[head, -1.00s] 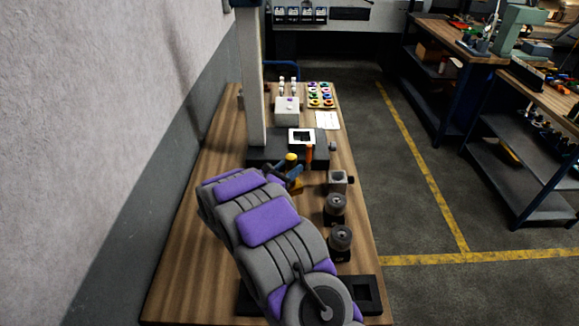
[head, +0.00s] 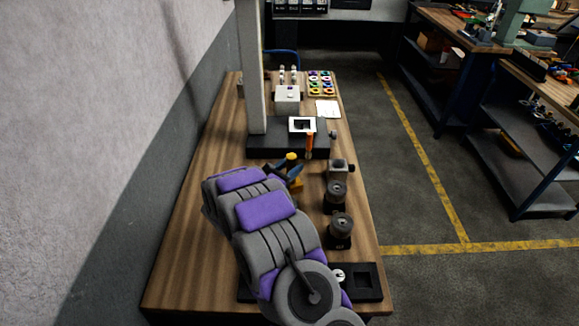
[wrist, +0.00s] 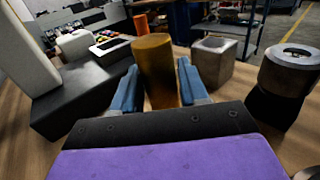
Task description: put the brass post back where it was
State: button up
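The brass post (wrist: 153,66) stands roughly upright between the two blue fingers of my gripper (wrist: 157,84) in the wrist view. The fingers lie against its sides, and its lower part is hidden behind the gripper body. In the head view the round yellow top of the post (head: 291,156) shows above the blue fingers of my gripper (head: 288,172), over the wooden bench in front of the black stand base. I cannot tell whether its foot touches the bench.
A grey block with a square hole (head: 338,170) and two round grey pieces on black bases, one nearer (head: 341,226), stand to the right. The black stand base (head: 265,138) with an orange cylinder (head: 309,144) is beyond. A black tray (head: 369,281) lies at the front.

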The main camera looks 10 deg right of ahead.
jog(key=o, duration=0.4)
